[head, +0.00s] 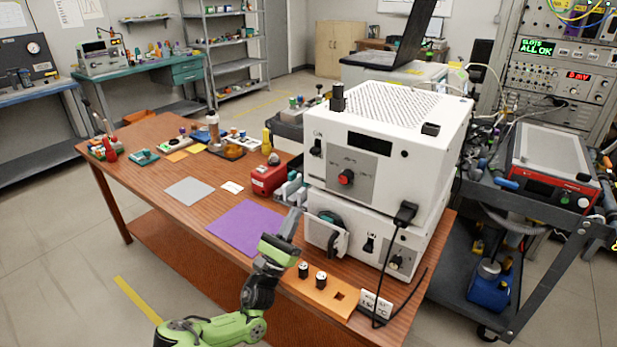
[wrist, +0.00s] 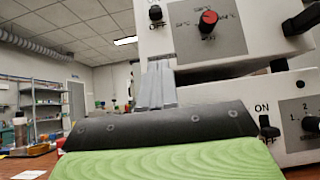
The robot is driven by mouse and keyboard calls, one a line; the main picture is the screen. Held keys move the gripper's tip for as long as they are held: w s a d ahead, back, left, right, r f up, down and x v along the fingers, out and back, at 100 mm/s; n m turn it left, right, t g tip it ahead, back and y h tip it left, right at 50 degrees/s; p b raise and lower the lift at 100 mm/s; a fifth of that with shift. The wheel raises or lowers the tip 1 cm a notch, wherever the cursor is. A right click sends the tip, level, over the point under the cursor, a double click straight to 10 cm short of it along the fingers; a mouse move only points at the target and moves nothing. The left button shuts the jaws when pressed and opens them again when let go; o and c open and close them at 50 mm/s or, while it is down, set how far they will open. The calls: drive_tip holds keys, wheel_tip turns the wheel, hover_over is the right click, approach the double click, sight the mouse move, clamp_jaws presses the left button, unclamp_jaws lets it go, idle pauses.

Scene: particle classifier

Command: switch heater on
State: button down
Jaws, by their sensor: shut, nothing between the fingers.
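The upper white box (head: 385,135) has a red knob (head: 346,177) with temperature marks, a dark display and a black toggle switch (head: 317,147) at its left. In the wrist view this switch (wrist: 155,13) is near the top, above an OFF label; its lever position is unclear. The lower white box (head: 400,250) has another toggle (head: 369,244), marked ON and OFF in the wrist view (wrist: 268,128). My gripper (head: 293,221) is shut and empty, left of the boxes. In the wrist view its grey fingers (wrist: 156,82) point up, below the upper switch; whether they touch the box is unclear.
A red box (head: 269,179) and a purple mat (head: 246,228) are on the wooden table left of the boxes. An orange plate with black knobs (head: 320,288) lies at the front edge. A black plug (head: 405,214) and cable project at the right.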

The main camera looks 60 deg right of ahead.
sight(315, 151)
idle(0.3)
drive_tip(key=x, duration=0.9)
drive_tip(key=shift+d+r+b, duration=0.15)
drive_tip(key=shift+d+b, duration=0.05)
drive_tip(key=shift+b, duration=0.2)
wheel_tip(315, 151, up, 4)
drive_tip(key=shift+d+r, duration=0.1)
drive_tip(key=shift+r, duration=0.05)
